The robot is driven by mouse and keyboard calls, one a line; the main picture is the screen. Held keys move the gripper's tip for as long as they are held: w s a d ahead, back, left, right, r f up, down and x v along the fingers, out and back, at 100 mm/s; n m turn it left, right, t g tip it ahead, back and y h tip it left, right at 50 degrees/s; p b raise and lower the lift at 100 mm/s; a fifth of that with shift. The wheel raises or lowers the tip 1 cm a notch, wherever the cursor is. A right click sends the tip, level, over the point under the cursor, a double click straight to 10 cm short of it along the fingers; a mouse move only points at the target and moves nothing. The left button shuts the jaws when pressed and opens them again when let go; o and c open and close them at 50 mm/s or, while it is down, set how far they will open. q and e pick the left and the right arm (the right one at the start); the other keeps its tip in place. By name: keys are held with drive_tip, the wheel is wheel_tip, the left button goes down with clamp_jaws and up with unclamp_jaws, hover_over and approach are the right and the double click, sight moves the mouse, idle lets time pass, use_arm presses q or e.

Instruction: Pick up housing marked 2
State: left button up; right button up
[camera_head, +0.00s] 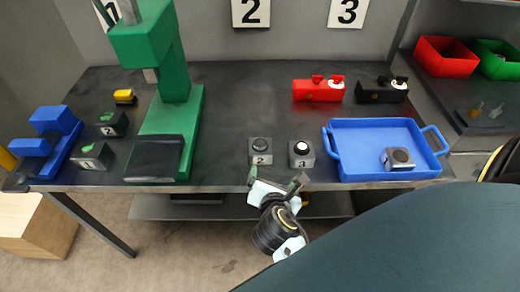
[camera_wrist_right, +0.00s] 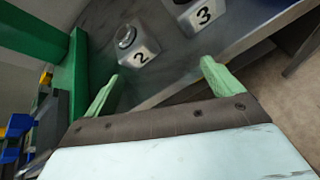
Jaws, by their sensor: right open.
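The housing marked 2 (camera_head: 260,152) is a small grey block with a dark round top, upright near the table's front edge. It also shows in the right wrist view (camera_wrist_right: 136,47), ahead of the fingers. The housing marked 3 (camera_head: 301,154) stands just to its right, and it too shows in the right wrist view (camera_wrist_right: 194,14). My right gripper (camera_head: 277,179) is open and empty at the table's front edge, just in front of housing 2 and apart from it. In the right wrist view its two pale green fingers (camera_wrist_right: 158,80) are spread. My left gripper is not in view.
A green press (camera_head: 170,125) stands left of the housings. A blue tray (camera_head: 345,172) with a grey housing (camera_head: 398,158) in it is on the right. Red (camera_head: 318,90) and black (camera_head: 381,91) fixtures stand behind. The table middle behind housing 2 is clear.

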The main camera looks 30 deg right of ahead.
sight(262, 158)
drive_tip(key=w+n, duration=0.1)
drive_tip(key=w, duration=0.1)
drive_tip(key=w+d+f+n+t, duration=0.1)
drive_tip(key=w+n, duration=0.1)
drive_tip(key=w, duration=0.1)
drive_tip(key=w+d+f+n, duration=0.1)
drive_tip(key=w+n, duration=0.1)
drive_tip(key=w, duration=0.1)
drive_tip(key=shift+w+f+b, duration=0.1)
drive_tip(key=shift+w+b, duration=0.05)
drive_tip(key=shift+b, duration=0.15)
drive_tip(key=shift+w+a+b+x, duration=0.1)
drive_tip(key=shift+b+x, duration=0.1)
drive_tip(key=shift+x, duration=1.2)
drive_tip(key=shift+w+a+b+x, duration=0.1)
drive_tip(key=shift+b+x, duration=0.05)
drive_tip(key=shift+x, duration=1.2)
